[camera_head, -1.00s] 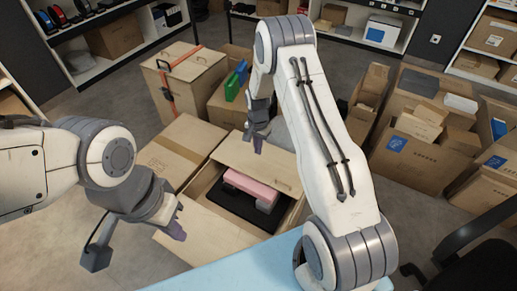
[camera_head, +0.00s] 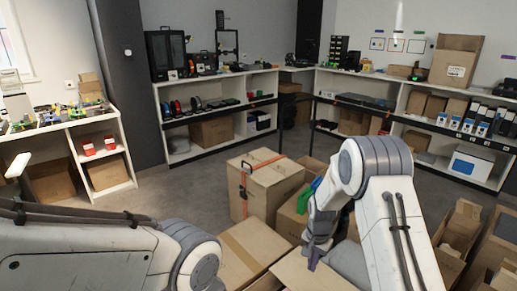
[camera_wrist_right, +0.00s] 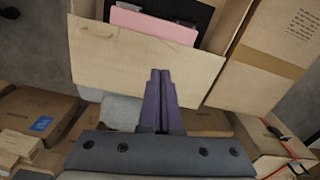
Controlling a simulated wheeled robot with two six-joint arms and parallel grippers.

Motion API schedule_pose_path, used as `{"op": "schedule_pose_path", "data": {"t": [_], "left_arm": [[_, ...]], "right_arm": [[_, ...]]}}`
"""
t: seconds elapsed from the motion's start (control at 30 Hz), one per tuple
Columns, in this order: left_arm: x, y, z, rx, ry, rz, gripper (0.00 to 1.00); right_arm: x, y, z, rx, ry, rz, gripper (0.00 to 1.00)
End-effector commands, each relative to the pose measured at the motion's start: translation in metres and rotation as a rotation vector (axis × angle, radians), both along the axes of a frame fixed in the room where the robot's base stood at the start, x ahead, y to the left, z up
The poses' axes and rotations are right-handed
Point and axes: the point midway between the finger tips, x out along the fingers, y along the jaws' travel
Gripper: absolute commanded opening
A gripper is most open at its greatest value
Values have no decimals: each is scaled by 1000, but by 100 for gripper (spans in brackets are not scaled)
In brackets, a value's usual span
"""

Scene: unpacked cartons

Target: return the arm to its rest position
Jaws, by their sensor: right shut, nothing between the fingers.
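My right arm (camera_head: 395,235) comes up from the lower right in the head view and bends over at its grey elbow. My right gripper (camera_head: 312,262) hangs at its lower end, in front of the cartons. In the right wrist view the right gripper (camera_wrist_right: 160,75) has its two purple fingers together, with nothing between them. Its tips overlap the view of an open carton flap (camera_wrist_right: 140,62). My left arm (camera_head: 90,255) crosses the lower left of the head view; its gripper is outside the picture.
A pink item (camera_wrist_right: 154,27) lies in the open carton. A strapped carton (camera_head: 262,185) stands behind it, with a closed carton (camera_head: 240,250) nearer. More cartons (camera_head: 455,240) crowd the right. Shelves (camera_head: 225,115) line the back. Grey floor (camera_head: 190,195) is clear at left.

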Motion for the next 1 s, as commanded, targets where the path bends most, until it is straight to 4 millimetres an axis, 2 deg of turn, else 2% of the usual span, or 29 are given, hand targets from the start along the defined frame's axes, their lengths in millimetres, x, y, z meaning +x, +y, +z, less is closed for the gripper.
{"op": "schedule_pose_path", "data": {"t": [0.03, 0.17, 0.2, 0.3, 0.4, 0.6, 0.8, 0.87, 0.9, 1.0], "left_arm": [[0, 0, 0, 0, 0, 0, 0], [0, 0, 0, 0, 0, 0, 0], [0, 0, 0, 0, 0, 0, 0], [0, 0, 0, 0, 0, 0, 0], [0, 0, 0, 0, 0, 0, 0], [0, 0, 0, 0, 0, 0, 0], [0, 0, 0, 0, 0, 0, 0], [0, 0, 0, 0, 0, 0, 0], [0, 0, 14, 1, 1, 0, 0], [0, 0, 37, -1, -1, 0, 0]], "right_arm": [[-8, 24, 28, 2, -12, 88, 0], [-50, 79, 87, 11, -22, 340, 0], [-65, 93, 103, 14, -26, 417, 0], [-111, 122, 139, 23, -32, 610, 0], [-159, 142, 166, 31, -39, 798, 0], [-238, 153, 194, 49, -49, 1088, 0], [-296, 148, 204, 63, -60, 1308, 0], [-311, 144, 205, 67, -64, 1370, 0], [-312, 144, 218, 68, -62, 1379, 0], [-310, 144, 241, 67, -58, 1370, 0]]}}
